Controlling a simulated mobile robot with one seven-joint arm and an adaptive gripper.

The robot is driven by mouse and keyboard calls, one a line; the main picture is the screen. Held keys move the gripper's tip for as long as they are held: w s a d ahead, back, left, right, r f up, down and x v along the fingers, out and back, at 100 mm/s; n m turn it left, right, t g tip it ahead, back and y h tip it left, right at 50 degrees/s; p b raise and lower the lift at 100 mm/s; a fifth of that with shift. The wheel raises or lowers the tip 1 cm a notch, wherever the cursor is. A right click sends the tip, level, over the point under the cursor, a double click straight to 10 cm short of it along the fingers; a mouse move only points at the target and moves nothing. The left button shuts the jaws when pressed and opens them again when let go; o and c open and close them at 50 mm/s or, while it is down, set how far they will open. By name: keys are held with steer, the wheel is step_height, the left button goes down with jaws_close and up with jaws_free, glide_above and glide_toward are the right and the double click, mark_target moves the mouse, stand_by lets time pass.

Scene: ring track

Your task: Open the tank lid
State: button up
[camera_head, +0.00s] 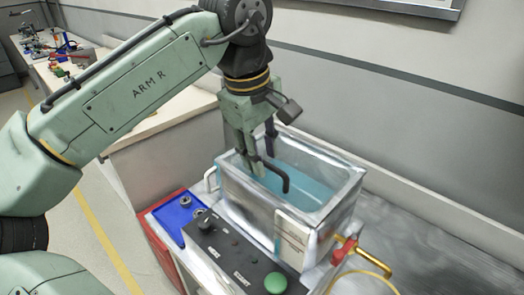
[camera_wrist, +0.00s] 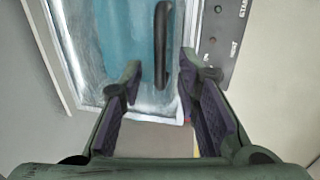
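The tank (camera_head: 290,215) is a metal box with a blue surface inside its rim; it also shows in the wrist view (camera_wrist: 85,50). I cannot tell clearly whether the blue is a see-through lid or liquid below. A black bar handle (camera_head: 277,174) runs across the top on the near side; it also shows in the wrist view (camera_wrist: 162,45). My gripper (camera_head: 261,155) is over the tank at the handle, pointing down. In the wrist view its fingers (camera_wrist: 158,82) are apart and empty, with the handle ahead between them. Contact is not visible.
A black control panel (camera_head: 235,255) with a green button (camera_head: 275,283) lies in front of the tank. A blue tray (camera_head: 180,215) is at its left, and a brass tap with a red handle (camera_head: 343,250) at its right. A grey wall stands behind.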

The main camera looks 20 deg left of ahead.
jaws_close()
stand_by(0.4)
stand_by(0.5)
